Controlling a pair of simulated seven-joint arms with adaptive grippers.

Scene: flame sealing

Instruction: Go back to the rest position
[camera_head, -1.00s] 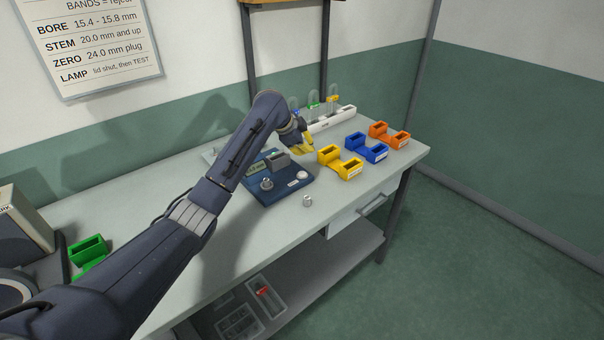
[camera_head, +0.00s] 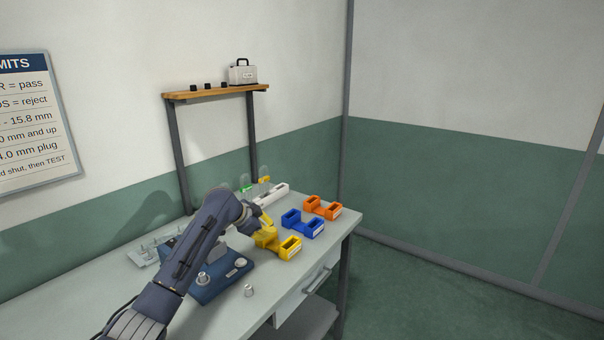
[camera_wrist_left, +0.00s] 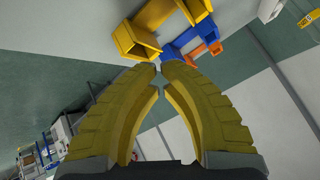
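My left gripper (camera_head: 265,219) has yellow fingers and is above the bench, close to the yellow bin (camera_head: 290,247). In the left wrist view, the two fingers (camera_wrist_left: 160,68) curve toward each other. A narrow gap shows between their tips and nothing is held. The yellow bin (camera_wrist_left: 137,42) also shows beyond the tips there. My left arm reaches across the bench and hides part of the blue device (camera_head: 236,270). My right gripper is not in view.
Blue (camera_head: 302,224) and orange (camera_head: 322,208) bins stand behind the yellow one. A white rack (camera_head: 275,193) with tubes is at the back. A small metal part (camera_head: 248,290) stands near the bench's front edge. A wooden shelf (camera_head: 215,92) holds a case (camera_head: 242,72).

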